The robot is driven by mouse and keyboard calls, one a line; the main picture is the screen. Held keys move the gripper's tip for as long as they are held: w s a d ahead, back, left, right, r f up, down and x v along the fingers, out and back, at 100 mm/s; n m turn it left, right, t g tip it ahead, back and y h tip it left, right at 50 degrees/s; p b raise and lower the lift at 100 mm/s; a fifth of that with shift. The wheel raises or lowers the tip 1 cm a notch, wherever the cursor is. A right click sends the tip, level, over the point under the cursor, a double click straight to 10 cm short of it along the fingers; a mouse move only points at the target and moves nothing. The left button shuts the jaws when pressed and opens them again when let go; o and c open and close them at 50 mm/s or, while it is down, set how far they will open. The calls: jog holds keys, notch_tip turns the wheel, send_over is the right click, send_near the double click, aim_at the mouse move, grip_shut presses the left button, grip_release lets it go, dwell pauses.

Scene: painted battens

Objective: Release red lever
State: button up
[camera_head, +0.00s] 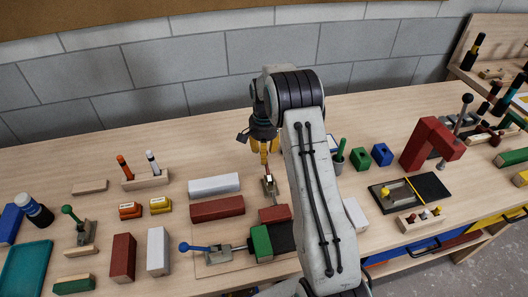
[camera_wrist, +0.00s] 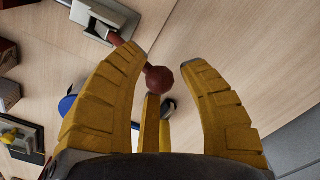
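The red lever's round knob (camera_wrist: 159,80) and its short red arm show in the wrist view. The arm runs up and left to a pale metal clamp (camera_wrist: 104,16). My gripper (camera_wrist: 162,62) has its yellow fingers spread around the knob. The knob is close to the left finger, with a clear gap to the right finger; I cannot tell whether it touches the left one. In the head view my gripper (camera_head: 264,158) points down just above the clamp (camera_head: 269,186), and the red knob is hidden there by my fingers.
A white batten (camera_head: 214,186) and a dark red batten (camera_head: 217,209) lie left of the clamp. A blue-handled clamp (camera_head: 205,248) and a green block (camera_head: 261,243) are nearer the front. A green-handled clamp (camera_head: 78,225) stands far left. A red arch (camera_head: 430,145) stands right.

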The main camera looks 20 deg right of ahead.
grip_shut()
jog(key=shift+b, duration=0.45)
